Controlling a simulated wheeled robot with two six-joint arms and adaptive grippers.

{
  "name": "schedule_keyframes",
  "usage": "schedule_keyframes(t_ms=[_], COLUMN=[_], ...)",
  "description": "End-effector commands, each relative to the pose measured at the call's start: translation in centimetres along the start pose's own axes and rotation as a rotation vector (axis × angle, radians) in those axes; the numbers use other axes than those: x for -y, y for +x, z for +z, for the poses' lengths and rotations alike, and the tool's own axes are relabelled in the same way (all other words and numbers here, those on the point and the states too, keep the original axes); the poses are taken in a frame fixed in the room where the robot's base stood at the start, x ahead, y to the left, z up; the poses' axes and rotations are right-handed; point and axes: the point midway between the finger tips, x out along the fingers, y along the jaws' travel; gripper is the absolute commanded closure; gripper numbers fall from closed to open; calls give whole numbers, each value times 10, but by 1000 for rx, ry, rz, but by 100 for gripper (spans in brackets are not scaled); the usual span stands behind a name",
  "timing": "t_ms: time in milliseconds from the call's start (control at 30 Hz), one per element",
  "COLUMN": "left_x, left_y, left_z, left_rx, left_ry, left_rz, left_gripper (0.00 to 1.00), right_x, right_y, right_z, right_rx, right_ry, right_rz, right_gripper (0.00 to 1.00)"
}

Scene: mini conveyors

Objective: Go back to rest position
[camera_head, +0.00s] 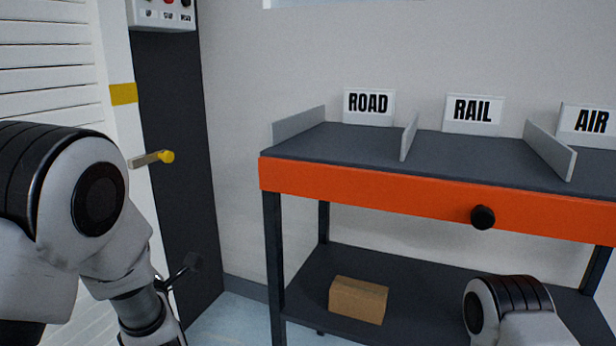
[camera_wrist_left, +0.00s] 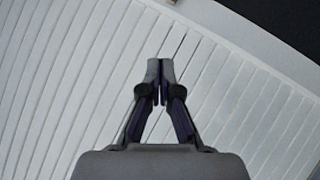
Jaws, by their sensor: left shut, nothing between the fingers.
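My left arm comes in at the left of the head view, beside the white slatted surface. My left gripper shows in the left wrist view (camera_wrist_left: 160,82); its two fingertips meet and nothing is between them. White slats fill most of the background behind it. Part of my right arm shows at the bottom right of the head view, in front of the table's lower shelf. My right gripper is out of view.
An orange-edged table (camera_head: 350,196) has signs ROAD (camera_head: 368,106), RAIL (camera_head: 473,113) and AIR (camera_head: 591,120) between grey dividers. A brown box (camera_head: 358,299) sits on its lower shelf. A yellow-tipped lever (camera_head: 154,158) sticks out near my left arm. A control box (camera_head: 163,14) hangs above.

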Motion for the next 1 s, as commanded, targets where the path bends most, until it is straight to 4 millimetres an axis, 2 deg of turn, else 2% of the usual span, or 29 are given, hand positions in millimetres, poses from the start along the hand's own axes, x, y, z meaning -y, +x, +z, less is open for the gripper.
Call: schedule_keyframes(t_ms=[167,333,467,567,667,767,800,867,900,1000], left_x=[36,76,114,148,186,223,235,246,249,246], left_y=[-10,-30,-54,-83,-124,-191,-224,-271,-301,-366], left_z=[-18,-44,-67,-89,-116,-151,-165,-183,-193,-210], left_rx=[-26,-47,-52,-45,-11,94,168,313,429,789], left_ry=[43,97,150,239,383,614,720,876,973,1182], left_rz=[-80,-183,-310,-452,-643,-916,-1037,-1206,-1306,-1487], left_gripper=[100,100,100,100,100,100,100,100,100,100], right_x=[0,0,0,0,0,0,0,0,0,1], right_y=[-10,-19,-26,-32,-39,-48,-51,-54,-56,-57], right_z=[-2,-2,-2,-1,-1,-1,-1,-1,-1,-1], right_rx=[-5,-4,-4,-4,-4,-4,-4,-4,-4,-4], right_ry=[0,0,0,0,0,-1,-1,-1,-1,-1], right_rz=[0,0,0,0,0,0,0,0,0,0], right_gripper=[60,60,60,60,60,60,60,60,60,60])
